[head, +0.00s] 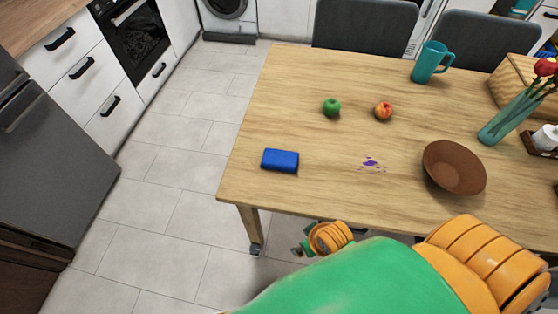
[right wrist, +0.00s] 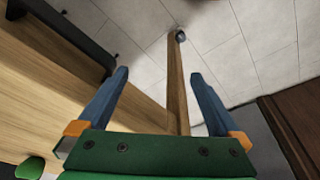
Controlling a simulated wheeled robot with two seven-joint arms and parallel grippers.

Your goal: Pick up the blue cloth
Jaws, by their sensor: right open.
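The blue cloth (head: 280,160) looks like a small folded rectangular pad. It lies flat near the left front corner of the wooden table in the head view. My right arm comes in from the lower right, and its gripper is below the table's front edge, apart from the cloth and nearer to me. In the right wrist view my right gripper (right wrist: 159,77) is open with nothing held between its two blue fingers. A table leg shows beyond the fingers, and the cloth is not visible there. My left gripper is not in view.
On the table (head: 275,105) are a green apple (head: 332,107), a peach (head: 383,110), a purple stain (head: 372,164), a brown bowl (head: 455,167), a teal pitcher (head: 430,62) and a vase of flowers (head: 512,115). Dark chairs (head: 365,25) stand behind. The tabletop around the cloth is clear.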

